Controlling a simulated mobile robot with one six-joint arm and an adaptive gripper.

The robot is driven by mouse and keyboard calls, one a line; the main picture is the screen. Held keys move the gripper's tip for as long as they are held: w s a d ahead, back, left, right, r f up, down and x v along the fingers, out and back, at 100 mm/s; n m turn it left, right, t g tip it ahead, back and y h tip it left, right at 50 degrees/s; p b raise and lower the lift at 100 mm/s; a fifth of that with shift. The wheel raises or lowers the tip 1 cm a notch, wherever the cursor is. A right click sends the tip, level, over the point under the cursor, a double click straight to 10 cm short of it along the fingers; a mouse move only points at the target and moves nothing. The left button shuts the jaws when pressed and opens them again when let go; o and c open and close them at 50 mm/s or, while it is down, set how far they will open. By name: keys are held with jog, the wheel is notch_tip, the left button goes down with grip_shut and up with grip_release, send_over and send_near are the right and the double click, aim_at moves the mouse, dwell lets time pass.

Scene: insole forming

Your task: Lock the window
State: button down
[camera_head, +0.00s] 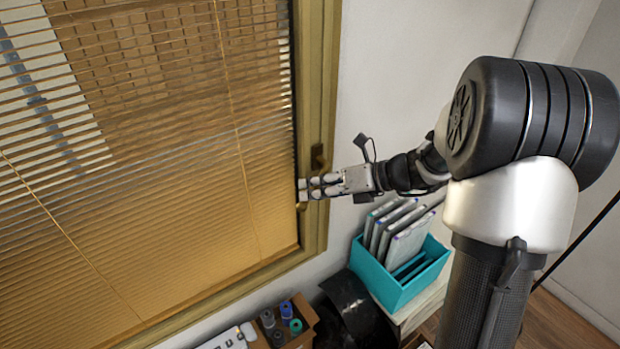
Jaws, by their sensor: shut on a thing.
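The window (316,85) has a yellow-brown frame and fills the left of the view, with slatted blinds over its panes. Its brass-coloured handle (318,157) sits on the right side of the frame, and its upper part shows just above my gripper. My gripper (303,189) reaches in from the right, with its fingers across the frame at the handle, shut on the handle. The fingers hide the lower part of the handle, so its exact angle is hard to tell.
Below my gripper, a teal holder (398,292) with several grey folders stands on a light surface. A black rounded object (352,308) and a cardboard box (300,338) with bottles are to its left. The white wall right of the window is clear.

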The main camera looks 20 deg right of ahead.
jog(key=shift+w+d+f+n+t+h+b, duration=0.25)
jog(key=shift+d+n+h, duration=0.35)
jog(key=shift+h, duration=0.45)
jog(key=shift+w+d+f+n+t+h+b, duration=0.1)
jog(key=shift+w+d+f+n+h+b, duration=0.2)
jog(key=shift+d+n+h, duration=0.5)
jog(key=shift+w+d+f+n+t+h+b, duration=0.15)
jog(key=shift+d+n+h+b, duration=0.2)
jog(key=shift+h, duration=0.9)
jog(key=shift+d, duration=0.15)
jog(key=c, duration=1.6)
grip_release()
jog(key=shift+o, duration=0.2)
jog(key=shift+s+r, duration=0.1)
jog(key=v, duration=1.2)
